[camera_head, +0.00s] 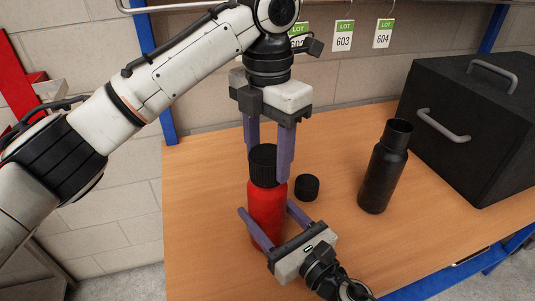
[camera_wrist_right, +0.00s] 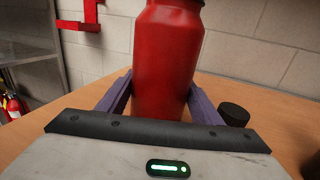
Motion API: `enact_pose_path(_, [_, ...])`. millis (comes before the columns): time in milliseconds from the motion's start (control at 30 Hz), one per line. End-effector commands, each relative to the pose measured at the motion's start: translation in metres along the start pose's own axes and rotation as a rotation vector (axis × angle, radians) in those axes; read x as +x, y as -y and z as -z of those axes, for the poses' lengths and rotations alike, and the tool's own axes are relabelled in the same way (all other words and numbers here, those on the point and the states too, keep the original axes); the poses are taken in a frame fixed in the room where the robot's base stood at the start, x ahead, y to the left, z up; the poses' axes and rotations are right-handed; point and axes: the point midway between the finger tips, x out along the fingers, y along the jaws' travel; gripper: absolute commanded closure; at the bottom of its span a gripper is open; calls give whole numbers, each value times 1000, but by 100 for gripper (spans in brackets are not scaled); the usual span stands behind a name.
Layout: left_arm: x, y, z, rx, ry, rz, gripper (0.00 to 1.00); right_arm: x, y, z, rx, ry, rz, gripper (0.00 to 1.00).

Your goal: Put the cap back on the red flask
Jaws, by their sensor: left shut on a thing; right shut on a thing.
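The red flask (camera_head: 267,208) stands upright on the wooden table; it also fills the middle of the right wrist view (camera_wrist_right: 166,65). A black ribbed cap (camera_head: 263,163) is at the top of the flask's neck; whether it is seated or only resting there I cannot tell. My left gripper (camera_head: 266,168) comes down from above and is shut on this cap. My right gripper (camera_head: 272,228) comes from the front and is shut around the flask's body. The flask's top is outside the right wrist view.
A second black cap (camera_head: 307,187) lies on the table (camera_head: 335,240) just right of the red flask. A black flask (camera_head: 384,168) without a cap stands further right. A large black case (camera_head: 475,125) with handles is at the back right. Lot tags hang from the shelf behind.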

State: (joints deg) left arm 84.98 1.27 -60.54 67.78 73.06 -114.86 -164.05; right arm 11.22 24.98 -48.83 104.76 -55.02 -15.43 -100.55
Motion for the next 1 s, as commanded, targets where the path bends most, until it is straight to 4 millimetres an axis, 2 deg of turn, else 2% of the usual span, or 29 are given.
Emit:
enact_pose_path(233, [-2,0,0,6,3,0,73,0,0,2,1,-3,1,100])
enact_pose_path(267, [-2,0,0,6,3,0,50,0,0,2,1,-3,1,100])
enact_pose_path(367, [-2,0,0,5,2,0,33,0,0,2,1,-3,1,100])
enact_pose_path(667, [-2,0,0,3,1,-1,33,0,0,1,0,-3,1,100])
enact_pose_path(1000, [-41,0,0,1,1,-3,33,0,0,1,0,-3,1,100])
